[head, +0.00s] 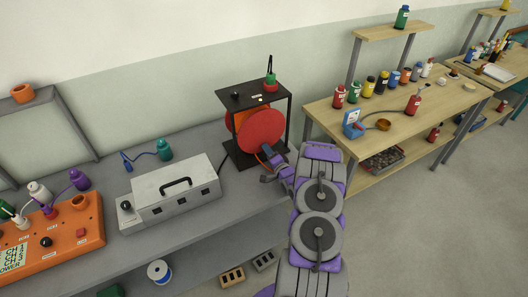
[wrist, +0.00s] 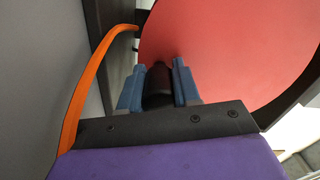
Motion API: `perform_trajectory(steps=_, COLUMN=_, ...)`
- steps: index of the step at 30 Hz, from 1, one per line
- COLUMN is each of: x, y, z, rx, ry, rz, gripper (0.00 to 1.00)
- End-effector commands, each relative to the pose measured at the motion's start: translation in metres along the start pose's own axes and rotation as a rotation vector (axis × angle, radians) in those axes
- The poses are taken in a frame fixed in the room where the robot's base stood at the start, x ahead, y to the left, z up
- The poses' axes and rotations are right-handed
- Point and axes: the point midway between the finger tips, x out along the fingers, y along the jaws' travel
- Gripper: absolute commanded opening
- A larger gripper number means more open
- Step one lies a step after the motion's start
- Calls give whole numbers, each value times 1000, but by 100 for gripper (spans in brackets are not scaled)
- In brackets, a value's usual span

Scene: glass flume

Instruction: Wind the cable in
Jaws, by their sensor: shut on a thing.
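The cable reel has a large red disc (head: 261,131) with orange behind it, held in a black frame (head: 285,105) on the grey bench. The disc fills the upper right of the wrist view (wrist: 225,45). My gripper (head: 268,165) is at the lower front of the disc. In the wrist view its blue fingers (wrist: 160,72) are shut on a black handle (wrist: 158,78) in front of the red face. The orange cable (wrist: 85,90) curves down the left side of the wrist view, beside my gripper. Its lower end is out of view there.
A grey metal box (head: 170,195) with a handle stands on the bench left of the reel. An orange panel (head: 60,240) is at far left. A wooden table (head: 400,125) with bottles is right of the reel. Open floor (head: 450,220) lies at right.

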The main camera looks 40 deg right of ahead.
Motion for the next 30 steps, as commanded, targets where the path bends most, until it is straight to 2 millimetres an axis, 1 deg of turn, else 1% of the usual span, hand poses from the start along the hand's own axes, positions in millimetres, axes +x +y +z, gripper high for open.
perform_trajectory(steps=1, x=-3, y=6, z=0, rx=-30, ry=-4, rz=14, gripper=0)
perform_trajectory(steps=6, x=-3, y=9, z=-10, rx=-143, ry=-6, rz=17, gripper=0)
perform_trajectory(steps=12, x=-3, y=10, z=-20, rx=-234, ry=-4, rz=18, gripper=0)
perform_trajectory(steps=19, x=-3, y=10, z=-25, rx=-282, ry=-1, rz=17, gripper=0)
perform_trajectory(steps=30, x=-3, y=10, z=-27, rx=-290, ry=2, rz=17, gripper=0)
